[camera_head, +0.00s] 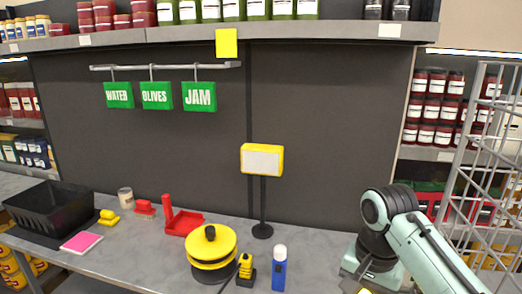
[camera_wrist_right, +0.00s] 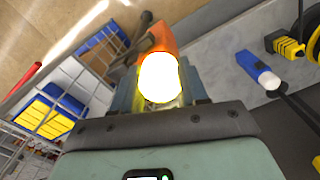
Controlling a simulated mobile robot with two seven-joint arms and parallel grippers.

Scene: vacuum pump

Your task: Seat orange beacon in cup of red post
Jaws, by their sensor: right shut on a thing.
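The orange beacon (camera_wrist_right: 160,70) shows in the right wrist view, with an orange end and a bright glowing white-yellow end toward the camera. My right gripper (camera_wrist_right: 160,92) is shut on it. In the head view my right arm reaches to the bottom right, and its gripper is mostly cut off there. A red upright (camera_head: 168,208) rises from a flat red tray-like base (camera_head: 187,224) at the middle left of the table. I cannot make out a cup on it. In the right wrist view a thin red rod (camera_wrist_right: 25,86) shows at the left; I cannot tell what it belongs to. My left gripper is not in view.
A yellow-black round device (camera_head: 211,247), a small yellow tool (camera_head: 245,268) and a blue white-topped cylinder (camera_head: 279,272) stand at the table's front. A yellow-framed panel (camera_head: 262,160) stands on a black pole. A black crate (camera_head: 55,208) is at left. A wire cart (camera_head: 480,165) is at right.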

